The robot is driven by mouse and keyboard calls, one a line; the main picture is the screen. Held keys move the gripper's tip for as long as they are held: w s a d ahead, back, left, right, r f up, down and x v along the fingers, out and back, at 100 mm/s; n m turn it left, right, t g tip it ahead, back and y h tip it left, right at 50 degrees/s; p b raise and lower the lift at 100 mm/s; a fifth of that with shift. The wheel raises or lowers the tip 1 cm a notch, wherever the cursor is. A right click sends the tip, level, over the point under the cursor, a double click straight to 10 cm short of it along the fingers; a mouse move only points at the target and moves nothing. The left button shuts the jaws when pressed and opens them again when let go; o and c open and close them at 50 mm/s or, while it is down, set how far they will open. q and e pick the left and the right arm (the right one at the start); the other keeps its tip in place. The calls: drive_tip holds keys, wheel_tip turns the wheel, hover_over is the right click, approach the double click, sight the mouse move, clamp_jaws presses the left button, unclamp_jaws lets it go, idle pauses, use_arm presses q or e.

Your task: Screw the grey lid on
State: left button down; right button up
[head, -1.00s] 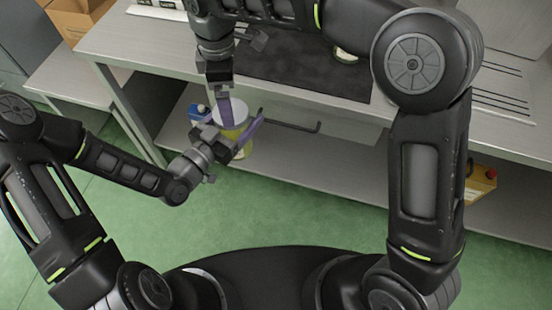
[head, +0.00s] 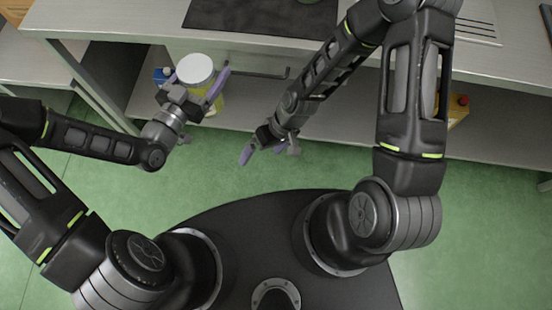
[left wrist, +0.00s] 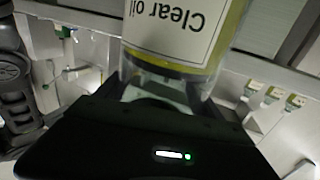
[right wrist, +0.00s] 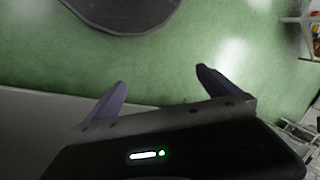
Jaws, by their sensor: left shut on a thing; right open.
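A jar of yellowish oil (head: 214,104) is held upright in front of the bench by my left gripper (head: 195,92). Its "Clear oil" label (left wrist: 172,28) shows upside down in the left wrist view. The light grey lid (head: 195,69) sits on top of the jar; I cannot tell how tightly. My left gripper is shut around the jar, below the lid. My right gripper (head: 266,150) is open and empty, to the right of the jar and apart from it. Its two purple fingers, with nothing between them, show in the right wrist view (right wrist: 160,92).
The workbench (head: 120,20) runs across the back with a dark mat (head: 245,14) on it. A lower shelf (head: 330,125) lies beneath. A blue container (head: 160,73) is behind the jar, and a yellow box (head: 458,108) stands at right. Green floor is open in front.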

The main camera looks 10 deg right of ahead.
use_arm(q)
drive_tip(key=shift+r, duration=0.1)
use_arm(e)
drive_tip(key=s+d+f+m+t, duration=0.1)
drive_tip(key=s+d+f+m, duration=0.1)
drive_tip(key=s, duration=0.5)
drive_tip(key=f+m, duration=0.1)
drive_tip(key=m, duration=0.1)
drive_tip(key=shift+f+m+h, duration=0.2)
drive_tip(key=shift+m+h, duration=0.1)
drive_tip(key=shift+m, duration=0.1)
use_arm(q)
drive_tip(key=shift+r, duration=0.1)
use_arm(e)
drive_tip(key=shift+d, duration=0.1)
use_arm(q)
drive_tip(key=w+a+r+n+t+y, duration=0.2)
drive_tip(key=w+a+r+n+y, duration=0.1)
drive_tip(key=a, duration=0.4)
drive_tip(key=w+a+r+n+t+y, duration=0.2)
drive_tip(key=w+a+r+n+y, duration=0.1)
drive_tip(key=w+a+n+y, duration=0.2)
drive_tip(key=w+a+y, duration=0.2)
drive_tip(key=a+y, duration=0.1)
drive_tip(key=shift+w+a+r+y, duration=0.25)
drive_tip(key=shift+w+r+y, duration=0.05)
drive_tip(key=shift+r, duration=0.05)
